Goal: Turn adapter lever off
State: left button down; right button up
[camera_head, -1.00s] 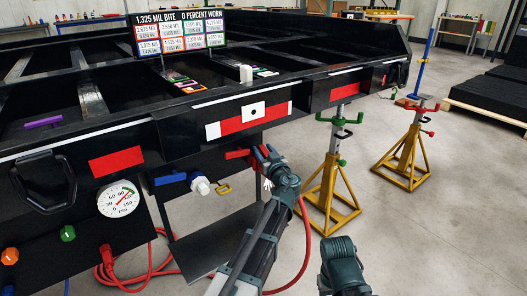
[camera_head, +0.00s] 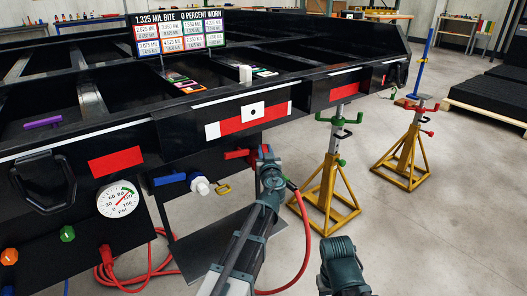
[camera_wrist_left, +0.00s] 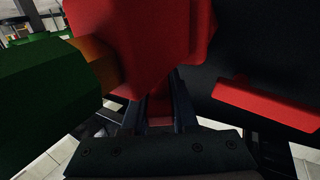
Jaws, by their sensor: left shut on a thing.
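A red adapter body (camera_wrist_left: 140,40) fills the top middle of the left wrist view, with a brass fitting (camera_wrist_left: 95,62) and a large green part (camera_wrist_left: 45,90) to its left. My left gripper (camera_wrist_left: 160,112) is below the body, shut on a narrow red piece that looks like the lever; the fingers hide most of it. In the head view a red fitting (camera_head: 237,154) shows under the trailer's rear beam. My left gripper (camera_head: 264,152) is at its right end there, mostly hidden by the wrist.
A blue fitting (camera_head: 170,178) and pressure gauge (camera_head: 120,200) are to the left. A red hose (camera_head: 305,235) hangs beside my left arm. Yellow stands (camera_head: 327,190) are to the right. A red bar (camera_wrist_left: 265,105) on a dark surface is close right of the gripper.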

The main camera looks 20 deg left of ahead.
pick_arm(q)
jog(key=shift+d+m+g+h, duration=0.15)
jog(key=shift+d+m+h, duration=0.25)
jog(key=shift+m+h, duration=1.8)
jog(key=shift+d+m+g+h, duration=0.3)
jog(key=shift+m+h, duration=0.95)
jog(key=shift+h, duration=1.8)
jog(key=shift+d+m+g+h, duration=0.1)
jog(key=shift+d+m+h, duration=0.4)
jog(key=shift+m+h, duration=1.7)
jog(key=shift+s+n+h, duration=0.1)
jog(key=shift+n+h, duration=0.25)
jog(key=shift+h, duration=0.2)
jog(key=c, duration=0.7)
grip_release()
jog(key=v, duration=1.3)
jog(key=shift+s+a, duration=0.25)
jog(key=shift+s, duration=0.05)
